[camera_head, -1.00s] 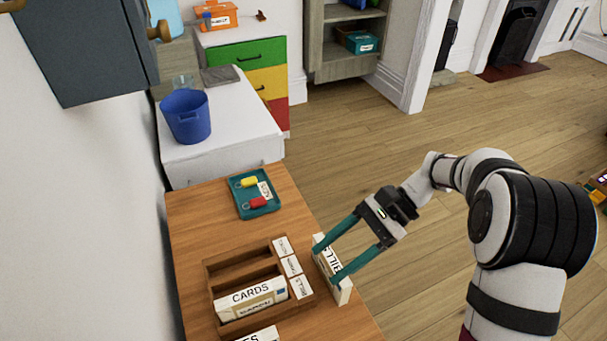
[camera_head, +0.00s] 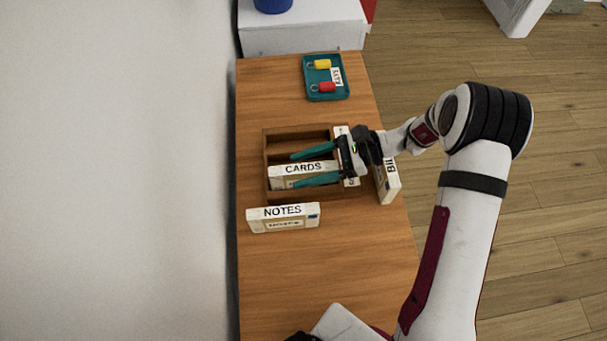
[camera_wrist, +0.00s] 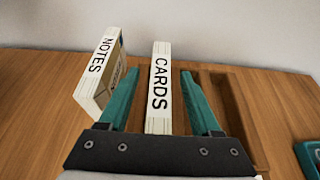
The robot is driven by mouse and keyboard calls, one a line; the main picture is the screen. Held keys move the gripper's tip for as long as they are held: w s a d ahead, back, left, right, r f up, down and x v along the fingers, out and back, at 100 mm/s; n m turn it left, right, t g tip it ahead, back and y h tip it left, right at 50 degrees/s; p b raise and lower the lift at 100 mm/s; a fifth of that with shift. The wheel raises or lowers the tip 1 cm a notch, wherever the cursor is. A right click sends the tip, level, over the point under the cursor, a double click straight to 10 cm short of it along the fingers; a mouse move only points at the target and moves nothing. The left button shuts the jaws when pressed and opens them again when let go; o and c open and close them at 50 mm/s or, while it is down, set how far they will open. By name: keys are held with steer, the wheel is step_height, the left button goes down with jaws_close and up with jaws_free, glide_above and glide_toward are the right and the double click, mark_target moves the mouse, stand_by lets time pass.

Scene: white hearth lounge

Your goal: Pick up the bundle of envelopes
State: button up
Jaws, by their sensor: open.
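Three white bundles with printed labels are in view; which one is the envelopes I cannot tell. The CARDS bundle (camera_head: 303,170) stands in the wooden sorting box (camera_head: 267,153). The NOTES bundle (camera_head: 284,217) stands on the table in front of the box. The BILLS bundle (camera_head: 390,184) stands right of the box, partly hidden by my arm. My gripper (camera_head: 295,170) is open over the box, its teal fingers on either side of CARDS. In the wrist view, CARDS (camera_wrist: 159,90) is between the fingers with narrow gaps, and NOTES (camera_wrist: 100,75) is left of them.
A teal tray (camera_head: 308,92) with a yellow and a red tagged item lies farther back on the wooden table (camera_head: 290,280). A white cabinet (camera_head: 300,38) with a blue bucket (camera_head: 272,4) is beyond. The wall is on the left. The table's front part is largely clear.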

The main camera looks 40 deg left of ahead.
steer(key=shift+s+a+f, duration=0.1)
steer(key=shift+s+a, duration=0.05)
steer(key=shift+a, duration=0.05)
jaws_close()
stand_by(0.4)
steer(key=r, duration=0.4)
steer(key=shift+w+d+r, duration=0.25)
steer(key=shift+d+r, duration=0.1)
steer(key=shift+d, duration=0.05)
steer(key=w+d+r, duration=0.4)
steer(key=d+r, duration=0.2)
steer(key=d, duration=0.3)
steer(key=w+a, duration=0.4)
steer(key=shift+s+a+f, duration=0.75)
steer(key=shift+a+f, duration=0.9)
steer(key=shift+f, duration=0.1)
steer(key=shift+s+a+f, duration=0.75)
steer(key=shift+a+f, duration=0.85)
steer(key=shift+f, duration=0.1)
steer(key=shift+s+a+f, duration=0.75)
steer(key=shift+a+f, duration=0.9)
steer(key=shift+f, duration=0.1)
